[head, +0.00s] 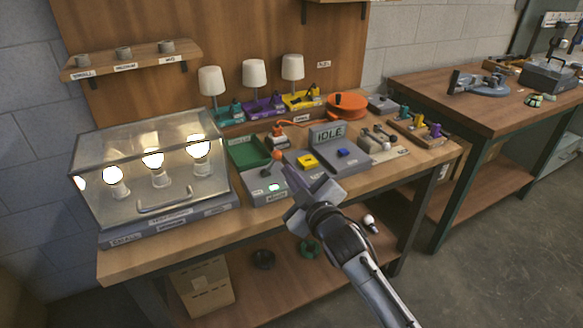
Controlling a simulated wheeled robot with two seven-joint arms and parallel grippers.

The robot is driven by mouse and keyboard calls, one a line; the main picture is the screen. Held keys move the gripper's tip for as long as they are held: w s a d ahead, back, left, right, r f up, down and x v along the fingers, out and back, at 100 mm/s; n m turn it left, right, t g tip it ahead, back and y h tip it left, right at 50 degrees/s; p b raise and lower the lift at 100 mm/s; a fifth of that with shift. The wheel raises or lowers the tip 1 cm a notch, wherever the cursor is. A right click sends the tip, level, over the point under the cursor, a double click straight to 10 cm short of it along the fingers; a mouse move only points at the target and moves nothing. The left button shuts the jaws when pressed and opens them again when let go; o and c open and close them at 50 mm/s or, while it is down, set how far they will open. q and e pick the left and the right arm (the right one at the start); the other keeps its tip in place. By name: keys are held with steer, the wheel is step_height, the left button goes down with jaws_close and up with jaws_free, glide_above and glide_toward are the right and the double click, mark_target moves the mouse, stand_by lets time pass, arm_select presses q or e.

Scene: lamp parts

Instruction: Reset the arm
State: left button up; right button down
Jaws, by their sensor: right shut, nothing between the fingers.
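My right arm (372,278) comes in from the lower right and reaches up toward the workbench. My right gripper (293,178) is shut and empty. In the picture it overlaps the bench's front part, beside the grey station with the "IDLE" sign (329,134). How high it hangs above the bench is hard to tell. A yellow block (307,161) and a blue block (343,153) sit on that station. A grey box with a lit green spot (273,187) lies just left of the gripper. My left gripper is not in view.
A clear case with lit bulbs (152,185) stands at the bench's left. A green tray (249,152), white-shaded lamps (254,75) and an orange reel (347,105) stand behind. Small parts fill the right end. A second bench (470,100) stands right; open floor (500,260) lies before it.

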steer(key=shift+s, duration=0.1)
stand_by(0.3)
steer(key=s+d+f+m+g+h, duration=0.1)
steer(key=s+d+f+m+g, duration=0.25)
steer(key=s+f, duration=0.9)
steer(key=s+d+f+m+g+h, duration=0.15)
steer(key=s+d+f+m, duration=0.3)
steer(key=s+f, duration=0.75)
steer(key=s+d+f+m+g, duration=0.1)
steer(key=s+d, duration=0.1)
steer(key=s, duration=0.4)
steer(key=s+d+f+g, duration=0.1)
steer(key=s+d+f, duration=0.1)
steer(key=s, duration=0.5)
steer(key=shift+s+f+m+g, duration=0.25)
steer(key=shift+f+m+g, duration=0.05)
steer(key=shift+m+g, duration=0.1)
steer(key=shift+h, duration=0.25)
